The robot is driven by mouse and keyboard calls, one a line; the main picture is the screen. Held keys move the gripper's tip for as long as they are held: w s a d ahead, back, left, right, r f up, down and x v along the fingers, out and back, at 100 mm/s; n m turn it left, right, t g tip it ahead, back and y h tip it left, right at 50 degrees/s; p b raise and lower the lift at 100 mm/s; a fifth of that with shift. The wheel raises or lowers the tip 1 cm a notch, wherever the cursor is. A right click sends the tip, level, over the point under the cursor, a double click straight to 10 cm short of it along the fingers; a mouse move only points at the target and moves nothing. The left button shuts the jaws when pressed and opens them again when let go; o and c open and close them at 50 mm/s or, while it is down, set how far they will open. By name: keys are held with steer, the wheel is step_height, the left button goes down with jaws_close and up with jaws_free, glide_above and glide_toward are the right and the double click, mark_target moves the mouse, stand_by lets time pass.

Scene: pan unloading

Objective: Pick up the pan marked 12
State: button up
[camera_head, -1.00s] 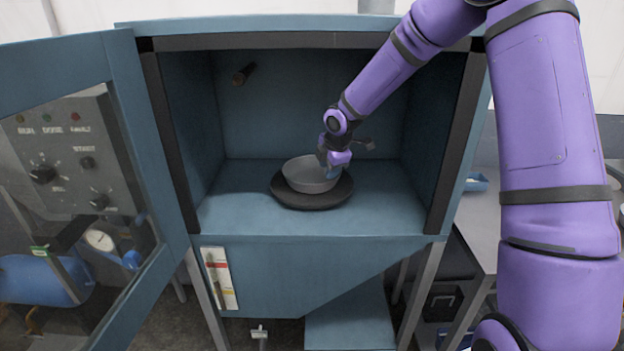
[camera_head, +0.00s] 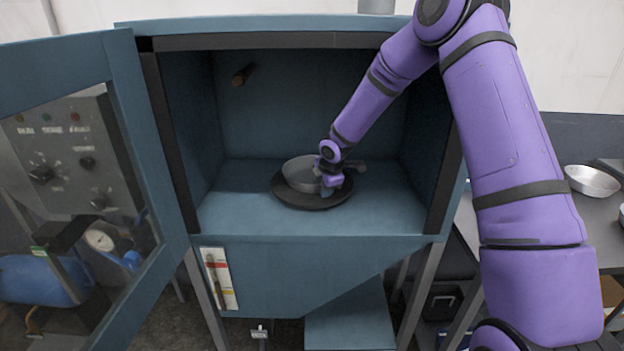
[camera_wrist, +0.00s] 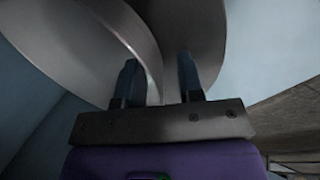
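A grey metal pan (camera_head: 298,174) sits on a dark round plate (camera_head: 284,196) inside the open blue cabinet (camera_head: 260,223). No number is readable on the pan. My gripper (camera_head: 331,187) is down at the pan's right side, and it hides part of the wall there. In the wrist view my gripper (camera_wrist: 158,66) has its two dark fingers apart. The curved wall of the pan (camera_wrist: 143,42) runs between them, with one finger on each side. I see a gap by the fingers and no clear grip.
The cabinet door (camera_head: 172,190) stands open at the left. The cabinet side walls and top frame surround my arm. A second metal pan (camera_head: 592,181) stands on a grey table at the right. The cabinet floor around the plate is clear.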

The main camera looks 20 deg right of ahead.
jaws_close()
steer(key=shift+r, duration=0.1)
